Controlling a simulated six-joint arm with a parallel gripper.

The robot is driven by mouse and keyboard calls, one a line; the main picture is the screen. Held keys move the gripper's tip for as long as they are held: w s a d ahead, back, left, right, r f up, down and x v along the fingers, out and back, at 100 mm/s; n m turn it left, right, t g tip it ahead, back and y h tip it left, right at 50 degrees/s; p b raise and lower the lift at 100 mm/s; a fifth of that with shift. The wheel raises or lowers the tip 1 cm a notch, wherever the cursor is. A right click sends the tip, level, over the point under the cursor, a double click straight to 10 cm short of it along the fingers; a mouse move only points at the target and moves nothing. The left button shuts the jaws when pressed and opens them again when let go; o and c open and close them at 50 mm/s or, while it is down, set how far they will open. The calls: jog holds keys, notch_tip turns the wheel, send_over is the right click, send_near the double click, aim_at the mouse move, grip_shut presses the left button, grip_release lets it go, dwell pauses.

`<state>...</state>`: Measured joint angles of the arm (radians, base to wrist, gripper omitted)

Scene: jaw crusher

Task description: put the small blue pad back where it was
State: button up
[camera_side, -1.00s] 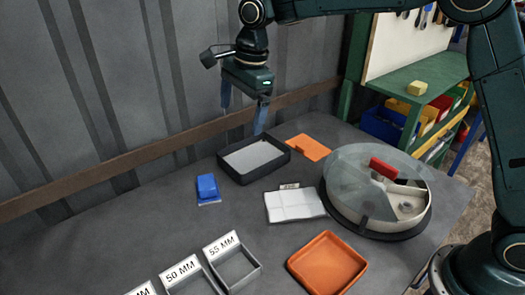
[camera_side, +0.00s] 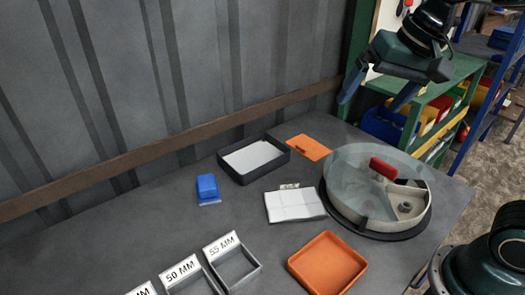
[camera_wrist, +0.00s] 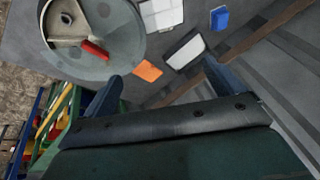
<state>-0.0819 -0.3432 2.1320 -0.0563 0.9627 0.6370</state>
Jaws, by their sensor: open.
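The small blue pad (camera_side: 207,187) lies on the grey table, left of the black tray; a pale, clear-looking edge shows under its front. It also shows in the wrist view (camera_wrist: 219,18), near the top. My gripper (camera_side: 375,103) is open and empty, high above the table's back right, above and behind the round container. In the wrist view its two fingers (camera_wrist: 157,82) are spread wide with nothing between them. The pad is well apart from my gripper.
A black tray with a white insert (camera_side: 235,175), an orange plate (camera_side: 309,148), a white tiled pad (camera_side: 295,205) and an orange tray (camera_side: 327,264) lie on the table. A round container with a clear lid and red handle (camera_side: 382,168) stands right. Labelled frames (camera_side: 232,262) stand in front.

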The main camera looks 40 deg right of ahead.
jog(key=s+d+f+n, duration=0.1)
jog(key=s+f+n, duration=0.1)
jog(key=s, duration=0.3)
jog(key=s+d+f+n+t, duration=0.1)
jog(key=s+d+f+n, duration=0.1)
jog(key=s, duration=0.4)
jog(key=shift+d+f+n+h, duration=0.2)
jog(key=shift+f+n+h, duration=0.15)
jog(key=shift+n, duration=0.55)
